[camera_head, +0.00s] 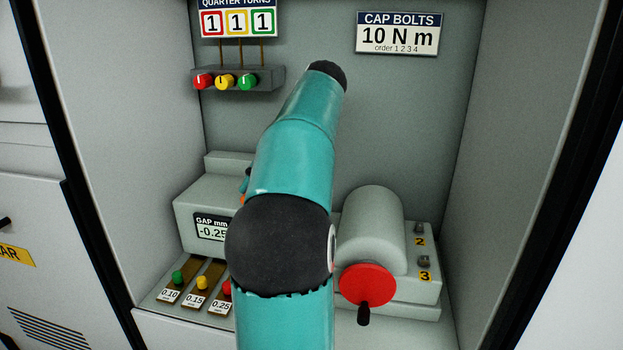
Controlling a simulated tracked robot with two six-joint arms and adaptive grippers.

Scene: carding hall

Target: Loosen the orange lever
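A small orange patch (242,199) shows at the left edge of my arm, above the gap display. It may be part of the orange lever; the rest is hidden behind the arm, so its position cannot be told. One of my teal arms rises from the bottom middle and covers the centre of the machine. A small teal and dark piece shows just above the orange patch, perhaps part of my arm's far end. No gripper fingers can be seen.
A grey machine block with a gap display (212,227) reading about -0.25 stands left. Coloured gauge knobs (202,283) lie below it. A red handwheel (367,285) and grey cylinder (372,226) stand right, beside numbered bolts (424,261). Three coloured knobs (225,82) sit on the back wall. Cabinet walls flank both sides.

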